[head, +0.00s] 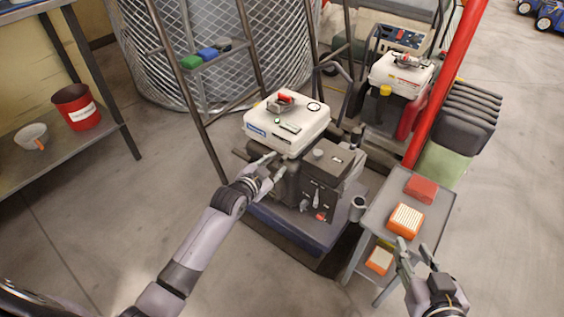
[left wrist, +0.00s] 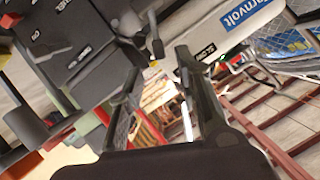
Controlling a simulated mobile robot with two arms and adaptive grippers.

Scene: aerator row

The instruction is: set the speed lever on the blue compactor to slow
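The compactor with the blue base plate (head: 300,236) stands in the middle of the head view, with a white tank (head: 287,118) and a dark engine block (head: 330,172). A small light lever (head: 316,196) shows on the engine's front, above a red knob (head: 321,216); I cannot tell whether it is the speed lever, or its setting. My left gripper (head: 273,168) is open and empty, close to the tank's lower front edge and left of the engine. In the left wrist view its open fingers (left wrist: 163,85) point toward the tank (left wrist: 230,35). My right gripper (head: 415,248) is open and empty.
A grey cart (head: 434,222) with orange and red boxes stands beside my right gripper. Behind are a red post (head: 448,80) and a second white-tanked machine (head: 401,74). A shelf with a red bucket (head: 76,107) is at left. The floor at front left is clear.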

